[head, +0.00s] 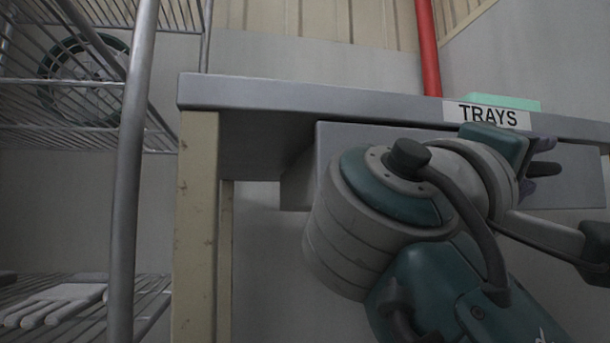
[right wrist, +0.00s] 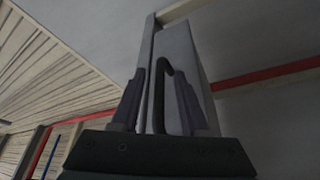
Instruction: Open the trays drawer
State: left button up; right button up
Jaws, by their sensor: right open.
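The trays drawer (head: 340,148) is a grey metal box under the bench top, below a white label reading TRAYS (head: 487,115). My arm covers much of its front. My right gripper (head: 545,168) is at the right part of the drawer front, with its dark fingers partly hidden behind my wrist. In the right wrist view the right gripper (right wrist: 160,105) is open, and a dark curved handle (right wrist: 164,92) shows between its fingers. The fingers look apart from the handle, though contact is hard to tell. The grey drawer front (right wrist: 182,50) is behind it. My left gripper is out of view.
The grey bench top (head: 300,98) rests on a beige leg (head: 196,230). A wire rack (head: 130,170) stands at the left, with gloves (head: 55,303) on a low shelf. A green item (head: 505,101) lies on the bench, near a red pipe (head: 428,50).

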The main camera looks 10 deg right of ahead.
jog(key=shift+a, duration=0.1)
jog(key=shift+c, duration=1.1)
grip_shut()
